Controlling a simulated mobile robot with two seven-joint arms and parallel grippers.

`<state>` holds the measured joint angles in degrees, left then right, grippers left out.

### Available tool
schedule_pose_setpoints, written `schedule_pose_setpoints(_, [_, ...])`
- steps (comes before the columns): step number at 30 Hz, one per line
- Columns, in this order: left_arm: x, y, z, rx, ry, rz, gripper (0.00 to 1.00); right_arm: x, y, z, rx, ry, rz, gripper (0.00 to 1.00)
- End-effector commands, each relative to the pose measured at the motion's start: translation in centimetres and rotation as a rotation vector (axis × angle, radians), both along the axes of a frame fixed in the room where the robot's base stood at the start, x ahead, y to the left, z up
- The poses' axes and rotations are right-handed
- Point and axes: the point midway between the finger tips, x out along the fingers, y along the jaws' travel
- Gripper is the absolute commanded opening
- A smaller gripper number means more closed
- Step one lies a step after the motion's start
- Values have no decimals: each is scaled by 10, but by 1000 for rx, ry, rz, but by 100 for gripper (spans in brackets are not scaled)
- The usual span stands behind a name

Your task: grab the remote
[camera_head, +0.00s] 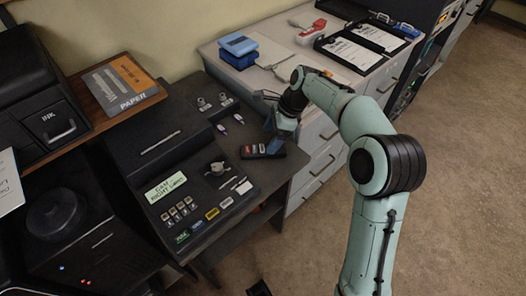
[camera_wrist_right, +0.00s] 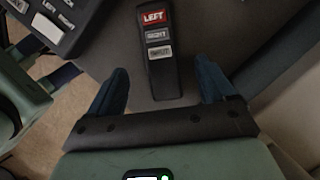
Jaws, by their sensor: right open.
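The remote (camera_head: 250,151) is a dark bar with a red button marked LEFT and two paler buttons. It lies on the dark console top near its right edge. It also shows in the right wrist view (camera_wrist_right: 158,70), running up from between my fingers. My right gripper (camera_head: 279,131) is at the remote's right end in the head view and partly hides it. In the wrist view my right gripper (camera_wrist_right: 160,82) is open, with one blue finger on each side of the remote's near end and a gap on both sides.
The console (camera_head: 150,120) has a lit screen (camera_head: 166,187), several buttons and a knob (camera_head: 217,169). A white-topped drawer cabinet (camera_head: 322,160) stands close behind my right gripper, with a blue box (camera_head: 238,45) and clipboards (camera_head: 349,53). The floor at right is clear.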

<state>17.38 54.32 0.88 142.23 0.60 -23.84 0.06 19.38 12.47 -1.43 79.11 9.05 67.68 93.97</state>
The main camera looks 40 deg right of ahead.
Motion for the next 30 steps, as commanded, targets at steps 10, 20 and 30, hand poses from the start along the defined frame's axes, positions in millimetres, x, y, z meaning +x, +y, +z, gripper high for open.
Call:
schedule_pose_setpoints(10, [5, 0, -11, 2, -16, 3, 43, 8, 13, -44, 1, 2, 1, 83])
schedule_pose_setpoints(20, [5, 0, -11, 3, -19, 4, 43, 10, 15, -49, 0, 0, 0, 83])
schedule_pose_setpoints(30, [5, 0, -11, 3, -18, 4, 43, 10, 15, -48, 0, 0, 0, 19])
